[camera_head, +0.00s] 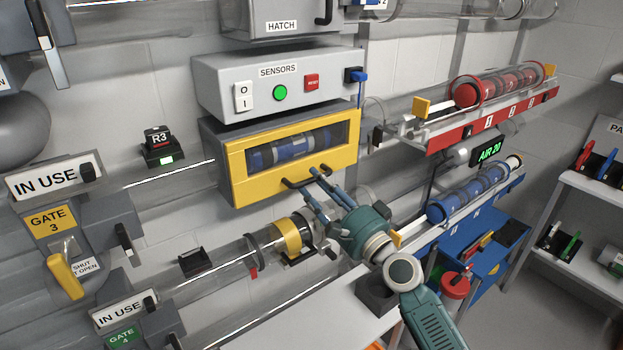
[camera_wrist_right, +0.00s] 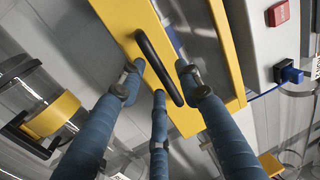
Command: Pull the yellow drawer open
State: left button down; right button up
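The yellow drawer (camera_head: 238,176) sits in a grey housing below the sensors box. Its front looks flush with the housing, and blue carriers (camera_head: 295,147) show through its window. A black bar handle (camera_head: 291,184) is low on the front. My right gripper (camera_head: 312,186) is at this handle. In the right wrist view the handle (camera_wrist_right: 158,68) lies between the spread fingers of the gripper (camera_wrist_right: 160,85), with gaps showing on both sides. The drawer's yellow front (camera_wrist_right: 123,20) fills the top middle there. My left gripper is not in view.
The sensors box (camera_head: 215,88) juts out just above the drawer. A clear tube with a yellow band (camera_head: 286,236) runs below. A red rack (camera_head: 455,135) and a blue rack (camera_head: 430,234) hold carriers at the right. The room directly before the drawer looks free apart from my right arm.

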jog(key=shift+x, duration=1.15)
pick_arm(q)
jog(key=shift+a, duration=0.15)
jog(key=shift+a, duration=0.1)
pick_arm(e)
grip_shut()
jog(key=shift+d, duration=0.1)
